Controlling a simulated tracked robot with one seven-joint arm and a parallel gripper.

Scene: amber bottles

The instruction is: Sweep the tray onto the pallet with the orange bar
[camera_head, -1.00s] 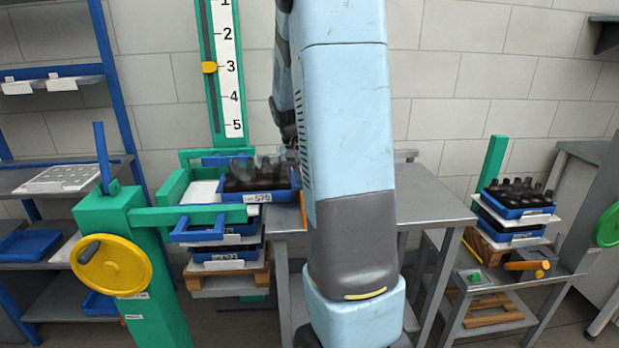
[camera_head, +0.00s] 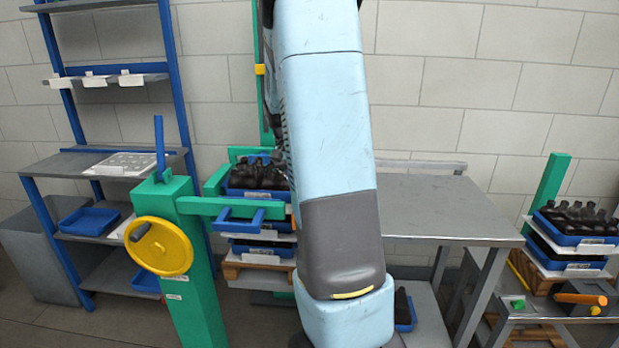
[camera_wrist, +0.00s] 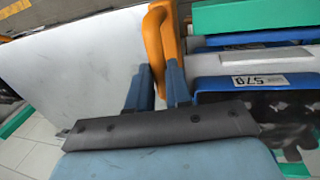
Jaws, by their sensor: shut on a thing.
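My gripper (camera_wrist: 158,88) has two blue fingers shut on the orange bar (camera_wrist: 163,40) in the wrist view. The bar stands beside the blue tray (camera_wrist: 222,90), which has a white number label; I cannot tell if they touch. In the head view the tray (camera_head: 234,191), full of dark bottles (camera_head: 256,174), sits inside the green frame on top of a stack. The wooden pallet (camera_head: 234,265) is at the bottom of this stack. My arm hides the gripper, the bar and the tray's right end in the head view.
The grey table (camera_head: 440,205) right of the stack has a clear top. A green post with a yellow handwheel (camera_head: 159,246) stands front left. At the right are another bottle stack (camera_head: 575,235) and an orange-handled thing (camera_head: 580,298). A shelf (camera_head: 95,160) stands at the left.

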